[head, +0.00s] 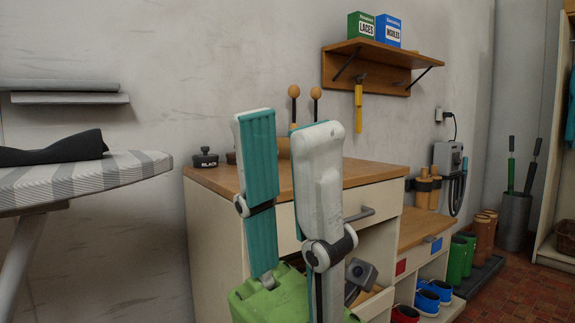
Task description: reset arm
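My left gripper (287,124) stands upright in the lower middle of the head view. Its two pale fingers with teal pads point up, with a clear gap between them and nothing held. Its fingers appear in front of the wooden-topped cabinet (369,170) and hide part of its top and drawer front. My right gripper does not show.
An ironing board (110,172) with a dark cloth (60,150) stands at left. A black polish tin (205,158) sits on the cabinet. A wall shelf (370,57) holds two boxes. Boots and shoes stand at lower right, beside bare tiled floor.

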